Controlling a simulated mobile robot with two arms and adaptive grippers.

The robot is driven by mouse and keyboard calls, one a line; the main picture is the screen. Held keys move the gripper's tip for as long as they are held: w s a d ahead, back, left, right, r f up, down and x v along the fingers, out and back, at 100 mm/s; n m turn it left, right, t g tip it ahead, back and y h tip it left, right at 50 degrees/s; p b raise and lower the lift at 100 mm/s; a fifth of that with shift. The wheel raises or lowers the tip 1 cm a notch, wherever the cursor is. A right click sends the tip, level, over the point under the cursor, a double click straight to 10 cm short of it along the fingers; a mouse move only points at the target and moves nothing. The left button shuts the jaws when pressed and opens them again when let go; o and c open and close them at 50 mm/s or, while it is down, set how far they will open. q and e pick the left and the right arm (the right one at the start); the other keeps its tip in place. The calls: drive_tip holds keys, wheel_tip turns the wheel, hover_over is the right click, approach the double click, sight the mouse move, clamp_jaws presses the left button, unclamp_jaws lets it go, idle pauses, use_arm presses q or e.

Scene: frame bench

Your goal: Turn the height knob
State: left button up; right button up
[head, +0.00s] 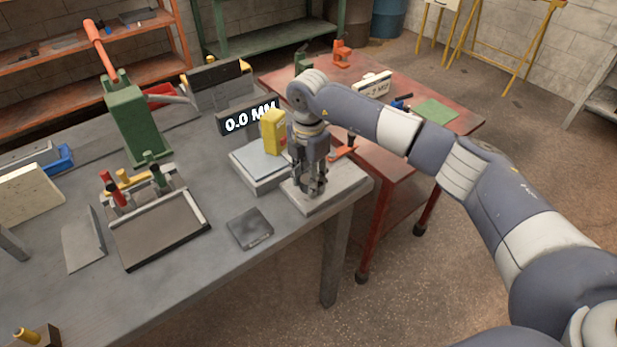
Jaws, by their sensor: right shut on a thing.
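My right gripper (311,187) points straight down over a light grey base plate (345,185) at the right front corner of the bench. It is shut on the height knob, which is mostly hidden between its fingers. Just left of it stands a grey block (259,166) with a yellow part (272,130) above it. Behind these a dark display (248,117) reads 0.0 MM. My left gripper is out of view.
A green lever press (132,125) with an orange handle stands at the back left of the bench. A framed tray (155,225) with clamps and a small dark plate (249,229) lie in front.

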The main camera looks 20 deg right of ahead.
drive_tip(key=shift+m, duration=0.3)
drive_tip(key=shift+w, duration=0.1)
drive_tip(key=o, duration=1.1)
drive_tip(key=shift+c, duration=0.2)
wheel_tip(320, 180, up, 12)
